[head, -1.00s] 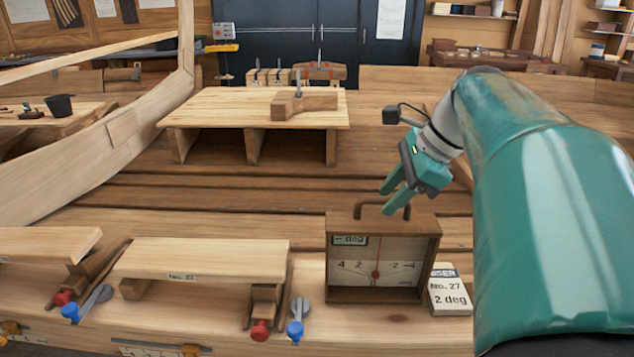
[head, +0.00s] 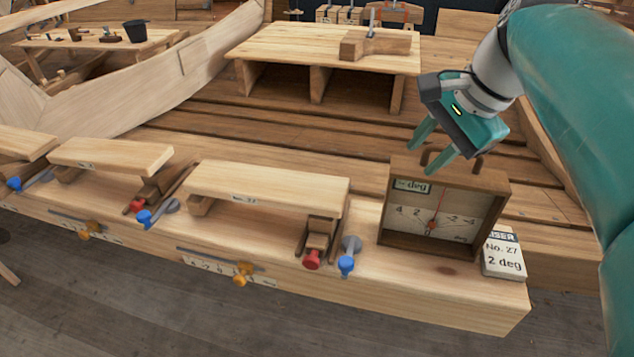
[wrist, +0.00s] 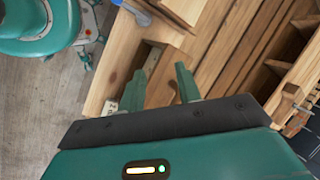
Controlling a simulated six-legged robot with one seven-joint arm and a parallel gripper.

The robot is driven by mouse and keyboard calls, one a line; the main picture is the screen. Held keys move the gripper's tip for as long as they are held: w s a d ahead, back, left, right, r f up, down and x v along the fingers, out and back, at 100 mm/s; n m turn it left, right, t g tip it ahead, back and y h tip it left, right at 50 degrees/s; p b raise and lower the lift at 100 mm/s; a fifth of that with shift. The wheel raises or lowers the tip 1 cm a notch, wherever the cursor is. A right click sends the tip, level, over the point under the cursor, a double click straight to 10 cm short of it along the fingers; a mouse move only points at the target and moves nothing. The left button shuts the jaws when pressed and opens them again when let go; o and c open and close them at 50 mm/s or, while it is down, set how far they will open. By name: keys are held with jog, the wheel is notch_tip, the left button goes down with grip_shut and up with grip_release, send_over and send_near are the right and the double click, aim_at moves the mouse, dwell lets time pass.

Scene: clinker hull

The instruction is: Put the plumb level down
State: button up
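The plumb level (head: 445,215) is a brown wooden box with a pale dial, a red needle and a dark carrying handle on top. It stands upright on the light wooden plank, its dial facing me. The needle points near the middle of the scale. My gripper (head: 427,155) is just above the level, by the left part of its handle. Its two fingers are apart with nothing gripped between them. In the wrist view, my gripper (wrist: 161,85) also shows spread fingers, with brown wood of the level (wrist: 163,78) below. Whether a finger touches the handle is unclear.
A card reading "No. 27, 2 deg" (head: 502,255) stands right of the level. Left of it is a raised wooden board (head: 265,185) with red and blue knobs (head: 346,265). A low table with a wooden block (head: 375,45) stands behind. The plank's front edge drops to the floor.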

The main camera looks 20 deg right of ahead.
jog(key=s+a+f+n+t+h, duration=0.1)
jog(key=s+a+f+n+h, duration=0.1)
jog(key=a+f+n, duration=1.2)
jog(key=shift+s+a+n+t, duration=0.3)
jog(key=shift+s+a+n, duration=0.3)
jog(key=shift+n, duration=0.4)
jog(key=shift+a, duration=0.1)
